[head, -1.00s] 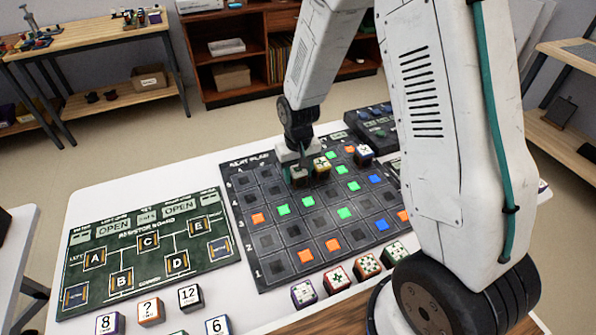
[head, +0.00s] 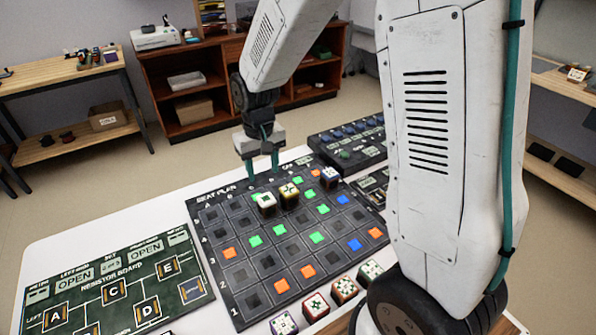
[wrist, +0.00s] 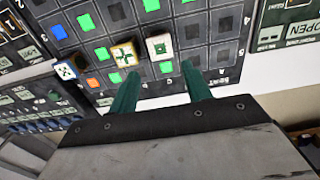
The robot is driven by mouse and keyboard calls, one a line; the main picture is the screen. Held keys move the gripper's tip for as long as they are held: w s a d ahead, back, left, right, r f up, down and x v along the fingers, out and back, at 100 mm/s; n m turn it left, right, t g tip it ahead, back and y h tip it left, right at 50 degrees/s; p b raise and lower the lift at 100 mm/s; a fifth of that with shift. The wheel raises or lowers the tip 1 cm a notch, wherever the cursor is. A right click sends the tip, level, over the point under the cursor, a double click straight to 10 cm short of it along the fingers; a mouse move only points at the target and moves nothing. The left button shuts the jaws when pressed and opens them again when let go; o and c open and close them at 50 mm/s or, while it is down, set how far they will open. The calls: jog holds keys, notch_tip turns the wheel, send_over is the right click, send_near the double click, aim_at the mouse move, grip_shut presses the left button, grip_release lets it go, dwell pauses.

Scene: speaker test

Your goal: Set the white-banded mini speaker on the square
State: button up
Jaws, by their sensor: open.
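In the wrist view the same cube (wrist: 160,46) shows a white top with a dark green mark. The square under it is hidden. My gripper (head: 262,172) is open and empty behind the cube, apart from it. The wrist view shows the two green fingers (wrist: 160,75) spread, with the cube beyond their tips. A yellow-sided cube (head: 289,195) stands close beside the pale cube.
A blue-marked cube (head: 330,175) stands farther right on the board. Several cubes line its front edge, including a purple one (head: 283,324). A green resistor board (head: 115,290) lies to the left. A dark control panel (head: 345,145) lies at the back right.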

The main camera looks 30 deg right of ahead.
jog(key=s+d+r, duration=0.2)
jog(key=s+r, duration=1)
jog(key=r, duration=0.1)
jog(key=s+d+r+t, duration=0.1)
jog(key=s+r, duration=0.3)
jog(key=s, duration=1.1)
jog(key=shift+r, duration=0.1)
